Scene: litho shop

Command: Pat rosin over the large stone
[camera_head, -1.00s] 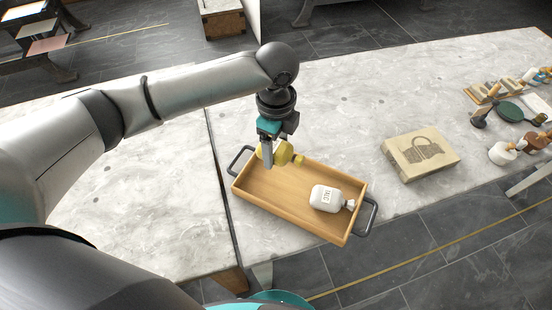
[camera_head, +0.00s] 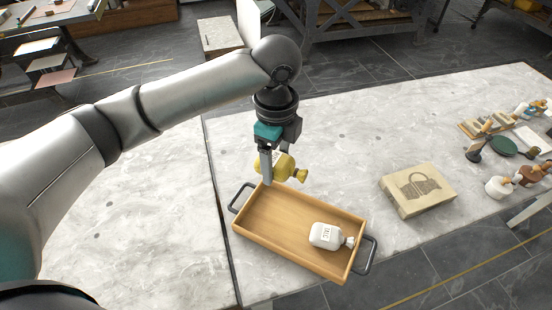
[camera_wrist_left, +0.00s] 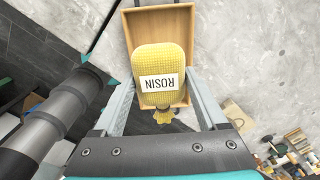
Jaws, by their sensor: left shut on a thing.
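My left gripper (camera_head: 267,168) is shut on a yellow bag (camera_head: 281,167) and holds it above the far left end of the wooden tray. In the left wrist view the bag (camera_wrist_left: 160,62) sits between the two fingers and its label reads ROSIN. The large stone (camera_head: 418,189), a pale slab with a dark drawing of a bag or padlock shape on top, lies on the table to the right of the tray. My right gripper is not in view.
The wooden tray (camera_head: 268,237) with dark handles holds a white labelled bag (camera_head: 326,236). Tools, bottles and a green disc (camera_head: 502,146) stand at the table's right end. Bare marble lies between tray and stone. A seam crosses the table left of the tray.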

